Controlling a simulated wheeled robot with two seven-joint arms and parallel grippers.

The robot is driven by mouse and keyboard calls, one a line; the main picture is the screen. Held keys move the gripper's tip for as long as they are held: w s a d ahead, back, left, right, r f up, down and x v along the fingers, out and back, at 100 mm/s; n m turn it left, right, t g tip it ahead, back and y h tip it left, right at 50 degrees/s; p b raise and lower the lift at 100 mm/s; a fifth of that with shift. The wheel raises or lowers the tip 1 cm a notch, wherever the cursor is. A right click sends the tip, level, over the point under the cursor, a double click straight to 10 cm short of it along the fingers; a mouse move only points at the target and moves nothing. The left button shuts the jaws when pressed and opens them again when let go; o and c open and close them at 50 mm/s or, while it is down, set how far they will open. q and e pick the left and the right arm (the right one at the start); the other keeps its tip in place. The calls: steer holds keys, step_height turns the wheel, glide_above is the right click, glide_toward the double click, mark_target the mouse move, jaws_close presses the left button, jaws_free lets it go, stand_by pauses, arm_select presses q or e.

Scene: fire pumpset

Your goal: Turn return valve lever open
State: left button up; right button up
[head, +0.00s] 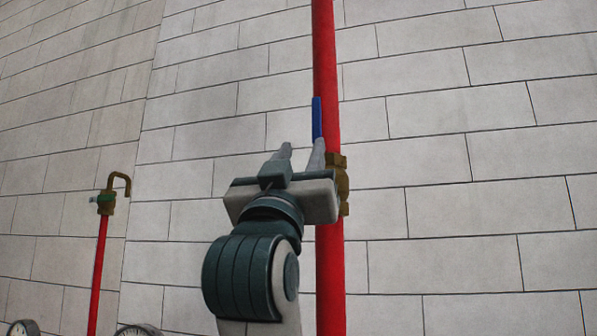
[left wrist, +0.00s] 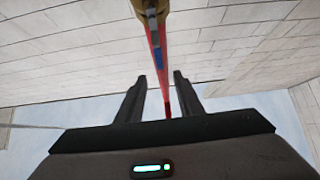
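The return valve has a brass body (head: 341,185) on an upright red pipe (head: 325,60). Its blue lever (head: 317,118) points up, along the pipe. My left gripper (head: 303,145) is open, with its fingers up, just left of the valve. Its right finger overlaps the foot of the lever in the head view. In the left wrist view, the two fingers (left wrist: 160,75) stand apart with nothing held between them. The blue lever (left wrist: 157,57) and brass valve (left wrist: 151,9) show beyond the tips; contact cannot be told. My right gripper is not in view.
A thinner red pipe (head: 97,275) with a brass hooked fitting (head: 107,199) stands at the left. Two round gauges (head: 137,330) show at the lower left edge. A pale block wall (head: 450,200) lies behind. The space right of the main pipe is clear.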

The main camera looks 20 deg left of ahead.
arm_select(q)
steer(key=shift+v, duration=0.9)
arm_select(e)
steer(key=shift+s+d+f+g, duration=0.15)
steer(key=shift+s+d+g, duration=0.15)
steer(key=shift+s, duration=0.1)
